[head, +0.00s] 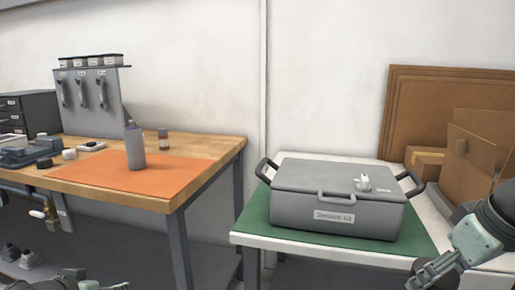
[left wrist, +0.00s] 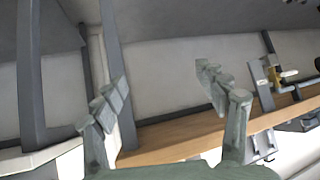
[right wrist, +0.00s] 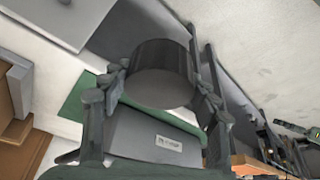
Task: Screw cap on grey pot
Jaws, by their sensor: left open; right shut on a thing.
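My right gripper (right wrist: 160,88) is shut on a dark grey round cylinder, which looks like the grey pot (right wrist: 162,68), in the right wrist view. One flat end of the pot faces the camera, and no cap can be made out on it. The pot cannot be made out in the head view, where my right arm is at the lower right. My left gripper (head: 97,282) is open at the bottom left edge of the head view. Its spread, empty fingers (left wrist: 165,100) show in the left wrist view. I cannot pick out the cap for certain.
A grey case (head: 300,205) stands on a green mat (head: 262,228) at right, near cardboard boxes (head: 475,150). A gap separates the tables.

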